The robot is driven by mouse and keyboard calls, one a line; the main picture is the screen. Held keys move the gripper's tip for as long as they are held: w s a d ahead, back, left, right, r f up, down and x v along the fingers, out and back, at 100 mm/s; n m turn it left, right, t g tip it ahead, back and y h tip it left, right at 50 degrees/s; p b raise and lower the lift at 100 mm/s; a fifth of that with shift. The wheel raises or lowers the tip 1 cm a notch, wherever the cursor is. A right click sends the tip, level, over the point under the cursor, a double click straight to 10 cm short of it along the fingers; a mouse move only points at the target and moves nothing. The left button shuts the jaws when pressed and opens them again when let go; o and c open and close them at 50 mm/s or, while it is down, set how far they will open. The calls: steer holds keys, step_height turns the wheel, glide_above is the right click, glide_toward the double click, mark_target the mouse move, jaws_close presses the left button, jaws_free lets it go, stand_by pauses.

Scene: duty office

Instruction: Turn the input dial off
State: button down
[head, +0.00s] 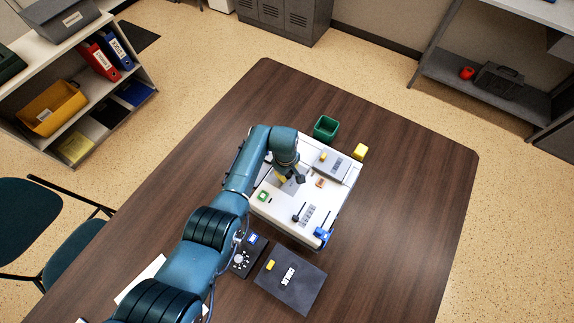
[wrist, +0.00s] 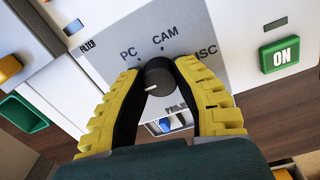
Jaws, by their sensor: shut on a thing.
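The input dial (wrist: 158,74) is a small dark round knob on a grey plate (wrist: 190,22) in the wrist view. Printed labels around it read PC, CAM and a partly hidden word ending in ISC. My gripper (wrist: 160,80) has yellow ribbed fingers closed on either side of the knob. In the head view my gripper (head: 289,180) is over the left part of the white console (head: 281,218), and the dial cannot be made out there.
A green ON button (wrist: 279,55) sits beside the plate; it also shows in the head view (head: 263,196). The console carries a grey box (head: 331,165), levers and a blue part (head: 322,233). A green bin (head: 326,127) and yellow block (head: 360,152) stand behind. The table's right side is clear.

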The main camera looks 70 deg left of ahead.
steer(key=shift+d+f, duration=0.1)
steer(key=shift+d, duration=0.05)
steer(key=c, duration=0.7)
jaws_free()
steer(key=shift+r, duration=0.25)
step_height(320, 180, up, 12)
steer(key=shift+s+f, duration=0.2)
steer(key=shift+s, duration=0.05)
steer(key=shift+d, duration=0.1)
